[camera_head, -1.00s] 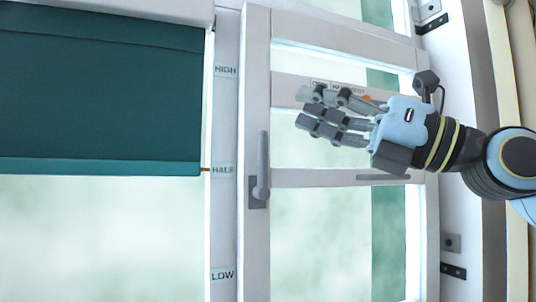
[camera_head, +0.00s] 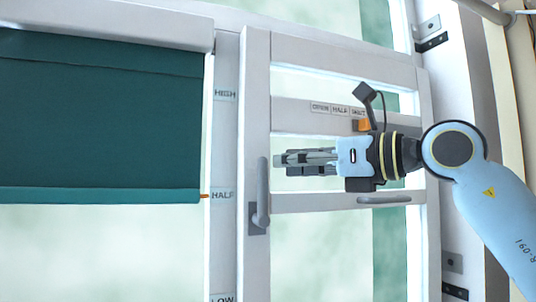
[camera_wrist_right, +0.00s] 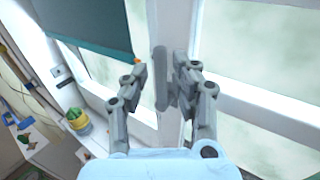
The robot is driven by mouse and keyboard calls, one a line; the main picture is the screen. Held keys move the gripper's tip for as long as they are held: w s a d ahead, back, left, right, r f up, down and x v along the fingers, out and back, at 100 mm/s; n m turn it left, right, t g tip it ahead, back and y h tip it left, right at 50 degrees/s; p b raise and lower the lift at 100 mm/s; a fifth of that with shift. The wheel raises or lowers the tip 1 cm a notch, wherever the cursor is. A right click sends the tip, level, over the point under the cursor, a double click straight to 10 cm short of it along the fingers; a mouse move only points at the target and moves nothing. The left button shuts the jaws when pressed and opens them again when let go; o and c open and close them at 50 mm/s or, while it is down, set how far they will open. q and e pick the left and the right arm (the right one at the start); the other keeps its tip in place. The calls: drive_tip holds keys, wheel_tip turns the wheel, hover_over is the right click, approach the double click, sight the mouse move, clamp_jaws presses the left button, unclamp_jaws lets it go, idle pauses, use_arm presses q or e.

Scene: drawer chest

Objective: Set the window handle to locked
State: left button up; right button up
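The grey window handle (camera_head: 263,192) is on the upright white window frame (camera_head: 256,90), its lever pointing up from a dark base plate. In the right wrist view the handle (camera_wrist_right: 161,80) shows beyond and between my fingers. My right gripper (camera_head: 281,161) is just right of the lever's upper part in the head view, its fingers pointing left toward it. The right wrist view shows the two finger sides of my right gripper (camera_wrist_right: 164,72) apart, with nothing held. Contact with the handle cannot be made out. My left gripper is not in view.
A teal blind (camera_head: 100,115) hangs at left, its orange marker (camera_head: 204,196) by the HALF label. An orange slider (camera_head: 361,126) sits by the OPEN, HALF, SHUT strip (camera_head: 337,109). A grey bar handle (camera_head: 384,200) is below my wrist. A potted plant (camera_wrist_right: 78,119) stands on the sill.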

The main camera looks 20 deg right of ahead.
sight(267, 163)
drive_tip(key=shift+p+x, duration=0.75)
drive_tip(key=shift+x, duration=1.85)
clamp_jaws()
